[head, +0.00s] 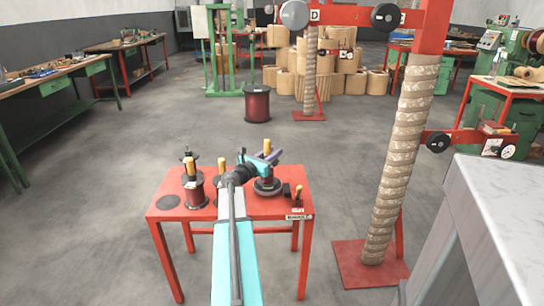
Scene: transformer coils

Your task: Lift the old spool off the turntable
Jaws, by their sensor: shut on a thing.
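The red worktable (240,212) stands in front of me in the head view. The dark round turntable (267,191) is on its right half. My gripper (268,157) is above the turntable, shut at the yellow upright grip (267,146) of what appears to be the old spool.
A rope-wrapped column (402,150) and grey cabinet (500,220) stand to the right.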

